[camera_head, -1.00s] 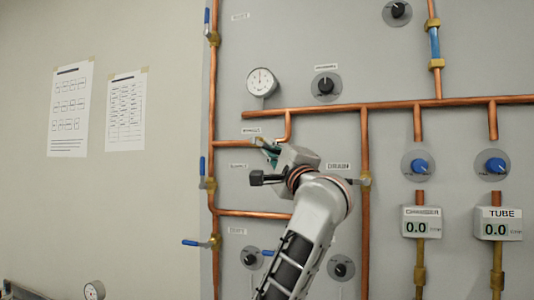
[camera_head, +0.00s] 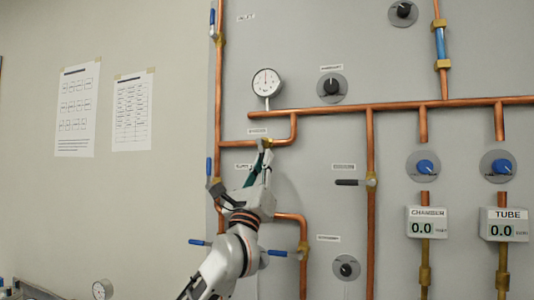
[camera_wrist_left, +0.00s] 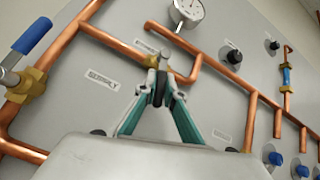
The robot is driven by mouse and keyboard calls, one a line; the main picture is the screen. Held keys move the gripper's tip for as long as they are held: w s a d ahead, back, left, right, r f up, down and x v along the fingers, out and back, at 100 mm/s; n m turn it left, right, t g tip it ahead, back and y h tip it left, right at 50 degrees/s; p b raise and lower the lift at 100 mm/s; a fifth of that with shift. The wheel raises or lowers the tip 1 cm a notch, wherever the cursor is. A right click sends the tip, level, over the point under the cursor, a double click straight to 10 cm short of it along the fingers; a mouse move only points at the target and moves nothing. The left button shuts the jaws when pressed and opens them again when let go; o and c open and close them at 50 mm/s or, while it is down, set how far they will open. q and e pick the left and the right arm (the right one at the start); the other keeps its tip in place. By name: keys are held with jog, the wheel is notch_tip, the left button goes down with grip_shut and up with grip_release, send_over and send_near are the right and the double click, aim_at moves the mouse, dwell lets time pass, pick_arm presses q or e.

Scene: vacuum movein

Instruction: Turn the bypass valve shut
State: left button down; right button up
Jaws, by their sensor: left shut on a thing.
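The bypass valve (camera_head: 269,143) is a small brass valve on the short horizontal copper pipe below the round gauge, beside a small label too blurred to read surely. My left gripper (camera_head: 264,153) reaches up to it from below, with its teal fingers closed together. In the left wrist view the fingertips (camera_wrist_left: 158,80) are shut on a dark handle (camera_wrist_left: 158,92) just below the valve's metal stem (camera_wrist_left: 164,59). The gripper hides most of the handle in the head view. My right gripper is not in view.
A blue-handled valve (camera_head: 210,168) stands on the left vertical pipe, close to my wrist. Another blue handle (camera_head: 277,253) is beside my arm. A dark lever (camera_head: 348,182) sticks out to the right. The pressure gauge (camera_head: 266,83) is above.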

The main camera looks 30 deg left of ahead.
pick_arm(q)
jog(key=shift+s+a+f+m+t+h+p, duration=0.1)
jog(key=shift+a+m+t+h+p, duration=0.2)
jog(key=shift+m+h, duration=0.8)
jog(key=shift+w+a+r+m+g+h+p, duration=0.1)
jog(key=shift+m+h+p, duration=0.3)
jog(key=shift+m+h, duration=0.7)
jog(key=shift+s+a+f+m+t+h+p, duration=0.1)
jog(key=shift+a+m+t+h+p, duration=0.2)
jog(key=shift+m+h, duration=0.8)
jog(key=shift+d, duration=0.1)
jog(key=shift+m, duration=0.3)
jog(key=c, duration=2.1)
grip_release()
jog(key=shift+s+f, duration=0.1)
jog(key=v, duration=1.1)
jog(key=shift+s+f, duration=0.2)
jog(key=shift+s, duration=0.2)
